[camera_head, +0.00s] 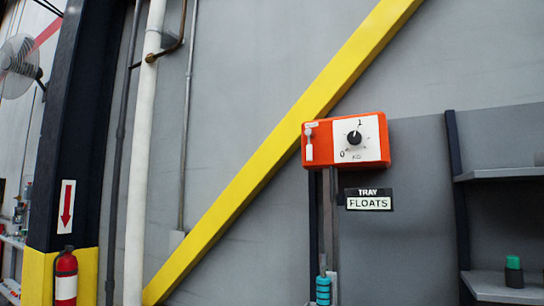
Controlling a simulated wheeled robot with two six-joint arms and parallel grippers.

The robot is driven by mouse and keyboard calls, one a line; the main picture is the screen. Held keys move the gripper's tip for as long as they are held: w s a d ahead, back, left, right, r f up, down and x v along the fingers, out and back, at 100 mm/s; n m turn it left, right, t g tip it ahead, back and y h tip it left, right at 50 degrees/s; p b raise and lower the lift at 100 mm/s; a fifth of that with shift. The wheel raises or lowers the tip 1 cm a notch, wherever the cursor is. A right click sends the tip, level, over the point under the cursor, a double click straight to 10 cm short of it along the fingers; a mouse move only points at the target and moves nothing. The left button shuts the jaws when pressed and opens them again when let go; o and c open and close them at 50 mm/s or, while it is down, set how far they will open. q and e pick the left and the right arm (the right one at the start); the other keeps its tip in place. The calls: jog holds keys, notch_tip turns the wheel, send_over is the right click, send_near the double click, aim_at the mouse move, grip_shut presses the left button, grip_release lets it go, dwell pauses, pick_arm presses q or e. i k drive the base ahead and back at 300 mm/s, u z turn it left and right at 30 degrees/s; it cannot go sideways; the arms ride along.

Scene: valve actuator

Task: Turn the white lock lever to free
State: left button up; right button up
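The white lock lever (309,146) is on the left part of the front of an orange valve actuator box (375,121). It stands upright, with a small label above it. To its right is a white dial plate (368,150) with a black knob (354,138), marked 0 at lower left and 1 at the top. The knob's pointer is too small to read surely. Neither of my grippers shows in the head view.
A sign (369,199) reading "TRAY FLOATS" hangs below the box. A yellow diagonal beam (270,155) passes behind its left side. Grey shelves (505,285) with a green-capped bottle (513,272) stand right. A red extinguisher (66,277) is at lower left.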

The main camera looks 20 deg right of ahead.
aim_at(308, 131)
jog(key=z, duration=0.1)
jog(key=i, duration=0.95)
jog(key=z, duration=0.35)
